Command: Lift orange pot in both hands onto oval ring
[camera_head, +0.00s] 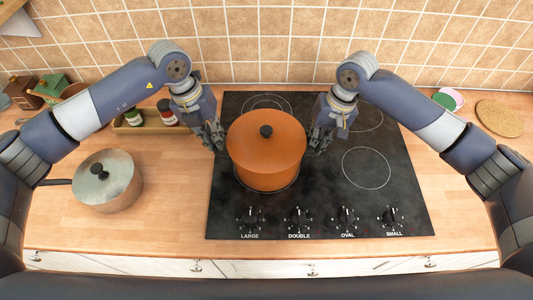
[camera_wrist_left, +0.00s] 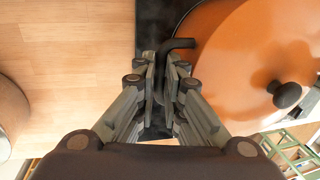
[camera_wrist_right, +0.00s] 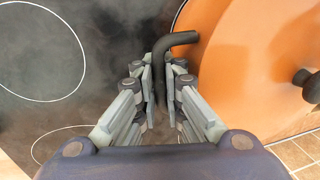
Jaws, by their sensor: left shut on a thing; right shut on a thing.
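The orange pot (camera_head: 266,160), with its lid and black knob, is over the front left of the black hob (camera_head: 330,215). A ring edge shows under its front; I cannot tell if the pot touches the glass. My left gripper (camera_head: 219,140) is shut on the pot's black left handle (camera_wrist_left: 180,43). My right gripper (camera_head: 317,140) is shut on the right handle (camera_wrist_right: 178,39). Printed rings show at front right (camera_head: 367,167), back right (camera_head: 365,114) and back left (camera_head: 270,104), the last partly hidden by the pot. I cannot tell which is oval.
A steel pot (camera_head: 107,181) with a lid stands on the wooden counter at left. A spice tray (camera_head: 150,124) is behind it. A cork mat (camera_head: 499,117) lies at far right. Several knobs (camera_head: 298,217) line the hob's front. The tiled wall (camera_head: 290,45) closes the back.

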